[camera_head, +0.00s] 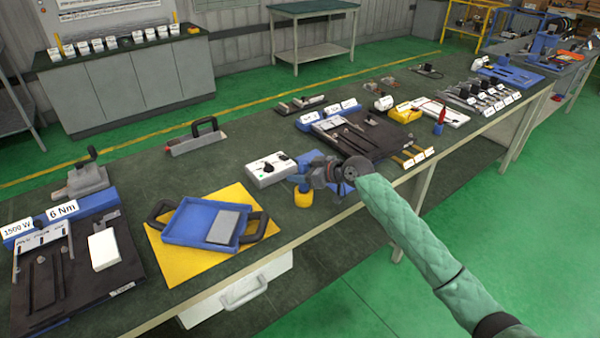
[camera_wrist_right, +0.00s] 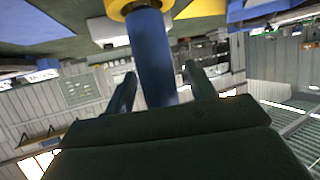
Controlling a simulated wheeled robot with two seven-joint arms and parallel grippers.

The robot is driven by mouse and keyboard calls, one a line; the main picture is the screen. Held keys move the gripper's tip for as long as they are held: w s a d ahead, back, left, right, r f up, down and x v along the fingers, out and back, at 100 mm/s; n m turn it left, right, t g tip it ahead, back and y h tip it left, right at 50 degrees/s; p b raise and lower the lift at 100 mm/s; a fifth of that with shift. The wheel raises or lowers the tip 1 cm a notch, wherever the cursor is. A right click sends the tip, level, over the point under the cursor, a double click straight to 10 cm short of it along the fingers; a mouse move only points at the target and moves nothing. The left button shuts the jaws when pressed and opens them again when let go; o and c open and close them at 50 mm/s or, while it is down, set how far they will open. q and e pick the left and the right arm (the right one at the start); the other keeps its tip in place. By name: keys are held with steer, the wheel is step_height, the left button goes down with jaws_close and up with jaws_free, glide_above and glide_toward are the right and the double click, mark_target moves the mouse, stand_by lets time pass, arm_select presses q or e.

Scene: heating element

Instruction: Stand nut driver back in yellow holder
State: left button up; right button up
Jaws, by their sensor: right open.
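The yellow holder (camera_head: 303,197) stands near the bench's front edge, beside the white control box. In the right wrist view the holder (camera_wrist_right: 128,8) shows as a yellow ring at the top. The blue nut driver handle (camera_wrist_right: 152,60) runs out of that ring, and the driver appears to stand in the holder. My right gripper (camera_head: 318,172) is at the handle, hiding much of it in the head view. In the wrist view its open fingers (camera_wrist_right: 160,88) lie one on each side of the handle, with gaps visible. My left gripper is not in view.
The white control box (camera_head: 271,169) is just left of the holder. A blue tray (camera_head: 185,226) lies on a yellow mat (camera_head: 170,262) further left. A black fixture board (camera_head: 368,147) lies behind to the right. Bare bench top shows behind the control box.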

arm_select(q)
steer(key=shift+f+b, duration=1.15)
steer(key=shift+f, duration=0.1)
arm_select(e)
steer(key=v, duration=0.7)
steer(key=shift+d+r, duration=0.1)
